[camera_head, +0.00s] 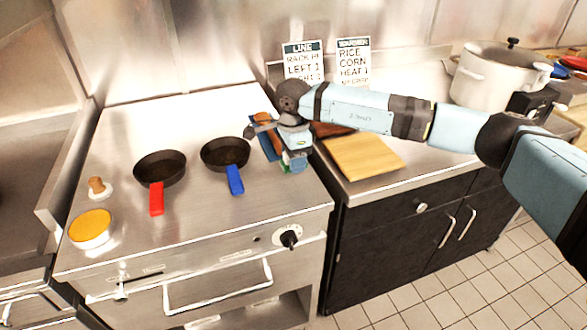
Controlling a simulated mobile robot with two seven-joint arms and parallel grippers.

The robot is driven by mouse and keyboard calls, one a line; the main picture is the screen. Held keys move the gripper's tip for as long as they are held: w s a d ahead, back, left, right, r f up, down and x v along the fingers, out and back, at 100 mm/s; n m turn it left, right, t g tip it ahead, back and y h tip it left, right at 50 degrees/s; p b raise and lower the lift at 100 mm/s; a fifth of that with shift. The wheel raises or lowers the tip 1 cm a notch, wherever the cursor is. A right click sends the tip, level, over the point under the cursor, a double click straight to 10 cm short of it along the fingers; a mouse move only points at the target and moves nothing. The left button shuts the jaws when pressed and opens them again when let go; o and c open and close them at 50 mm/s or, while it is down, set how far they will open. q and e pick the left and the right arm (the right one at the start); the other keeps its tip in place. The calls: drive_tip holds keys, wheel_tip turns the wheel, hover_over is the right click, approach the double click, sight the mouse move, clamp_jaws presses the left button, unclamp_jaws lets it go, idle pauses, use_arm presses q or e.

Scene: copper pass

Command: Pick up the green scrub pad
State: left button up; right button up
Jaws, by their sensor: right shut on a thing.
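My right arm reaches in from the right, and my right gripper (292,154) points down over the right edge of the steel griddle top. It is shut on the green scrub pad (293,161). Only a small green patch of the pad shows below the gripper; the rest is hidden, and I cannot tell whether it touches the surface. My left gripper is not in view.
A blue and brown item (261,139) lies close beside the gripper. Two black pans, with a red handle (156,199) and a blue handle (235,180), stand to the left. A wooden board (362,156) lies on the right counter; a white pot (492,80) stands behind.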

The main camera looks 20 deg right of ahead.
wheel_tip(320, 180, up, 16)
drive_tip(key=shift+f, duration=0.15)
